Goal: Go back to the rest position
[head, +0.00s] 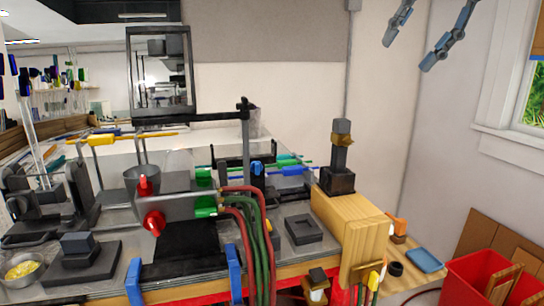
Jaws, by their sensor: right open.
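My right gripper (406,55) hangs at the top right of the head view, in front of the pale wall. Its two grey jointed fingers with blue parts are spread wide apart. Nothing is between them, and they are clear of the bench. The upper part of the gripper is cut off by the frame edge. My left gripper is not in view.
Below lies a crowded metal-topped workbench (285,212) with a red-and-grey device (153,206), red and green hoses (262,235) and a black stand (246,150). A wooden block (350,225) bears a dark fixture (340,165). Red bins (470,275) stand lower right. Space around the gripper is free.

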